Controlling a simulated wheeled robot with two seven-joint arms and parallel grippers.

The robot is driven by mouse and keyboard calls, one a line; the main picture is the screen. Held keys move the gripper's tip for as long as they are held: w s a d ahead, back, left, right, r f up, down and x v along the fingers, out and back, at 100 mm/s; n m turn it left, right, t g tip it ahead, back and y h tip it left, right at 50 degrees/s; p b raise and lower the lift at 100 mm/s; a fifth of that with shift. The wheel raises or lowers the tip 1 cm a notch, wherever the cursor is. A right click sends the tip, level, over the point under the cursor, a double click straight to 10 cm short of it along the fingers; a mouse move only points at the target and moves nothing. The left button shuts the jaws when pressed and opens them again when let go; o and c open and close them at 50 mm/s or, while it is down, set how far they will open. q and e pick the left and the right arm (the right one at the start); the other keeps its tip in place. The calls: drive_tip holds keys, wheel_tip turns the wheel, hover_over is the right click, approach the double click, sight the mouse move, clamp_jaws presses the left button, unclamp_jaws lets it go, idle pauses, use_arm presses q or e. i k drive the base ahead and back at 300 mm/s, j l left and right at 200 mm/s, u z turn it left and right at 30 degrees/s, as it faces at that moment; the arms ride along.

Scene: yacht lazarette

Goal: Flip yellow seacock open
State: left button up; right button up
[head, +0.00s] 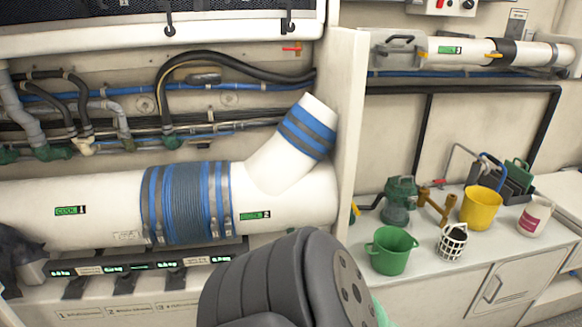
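A small yellow lever (493,55) shows on the white pipe at the upper right, beside a black band. Another small yellow handle (355,210) sticks out by the edge of the white partition, left of a green pump-like body. I cannot tell for certain which one is the yellow seacock, or whether either is open or shut. A dark grey arm link of mine fills the lower middle and hides part of the counter's left end. Neither of my gripper's fingertips can be made out.
A large white pipe (100,200) with a blue-grey hose wrap crosses the left. A red handle (291,48) is above it. The right counter holds a green bucket (391,256), a yellow bucket (481,210), a white basket (452,242) and a green pump (399,198).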

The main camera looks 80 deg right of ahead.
sight(358, 213)
drive_tip(key=z, duration=3.2)
